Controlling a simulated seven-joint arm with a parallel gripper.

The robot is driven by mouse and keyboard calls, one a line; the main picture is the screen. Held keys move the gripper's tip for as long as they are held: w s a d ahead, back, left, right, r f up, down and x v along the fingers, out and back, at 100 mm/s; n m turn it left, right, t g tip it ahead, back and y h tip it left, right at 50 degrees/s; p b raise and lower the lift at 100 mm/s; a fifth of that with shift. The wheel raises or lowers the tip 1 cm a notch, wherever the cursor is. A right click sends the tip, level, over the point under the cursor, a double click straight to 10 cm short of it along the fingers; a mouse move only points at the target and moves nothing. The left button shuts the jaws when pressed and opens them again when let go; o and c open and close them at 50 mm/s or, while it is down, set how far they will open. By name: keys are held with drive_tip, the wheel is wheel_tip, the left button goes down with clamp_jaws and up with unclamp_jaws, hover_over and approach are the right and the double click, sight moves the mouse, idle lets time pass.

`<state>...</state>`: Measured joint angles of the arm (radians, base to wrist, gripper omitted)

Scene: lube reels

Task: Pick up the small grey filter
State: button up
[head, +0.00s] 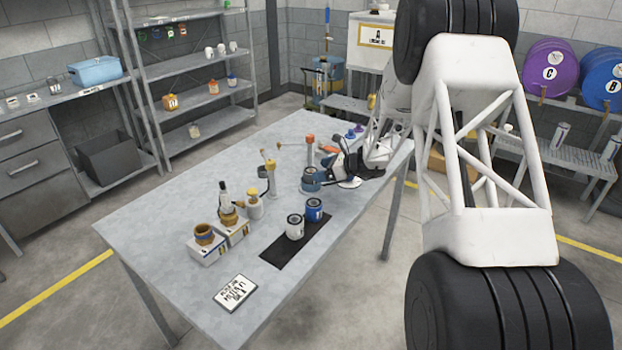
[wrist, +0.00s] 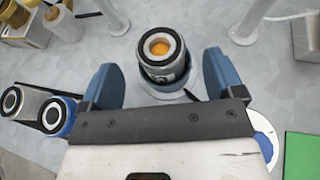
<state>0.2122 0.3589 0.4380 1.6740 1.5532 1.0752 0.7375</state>
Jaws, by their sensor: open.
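A short grey cylinder with a black rim and an orange centre (wrist: 160,63) stands upright in the wrist view; it looks like the small grey filter. My gripper (wrist: 158,66) is open, with one blue finger on each side of the cylinder and visible gaps between. In the head view my gripper (head: 324,172) is low over the table's far right part, and its blue fingers partly hide the cylinder. A grey-white filter (head: 295,228) and a blue filter (head: 314,211) stand side by side on a black mat (head: 283,251).
Upright posts (head: 310,151) stand close beyond my gripper. White boxes (head: 207,248) with brass-coloured parts and a yellow-topped bottle (head: 254,206) stand to the left. A sign card (head: 235,292) lies near the front edge. The table's left part (head: 150,215) is clear.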

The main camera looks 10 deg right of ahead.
sight(313, 170)
drive_tip(key=shift+x, duration=2.05)
drive_tip(key=shift+f, duration=0.1)
drive_tip(key=shift+c, duration=0.3)
drive_tip(key=c, duration=1.1)
drive_tip(key=shift+r, duration=5.05)
drive_tip(key=shift+d, duration=0.1)
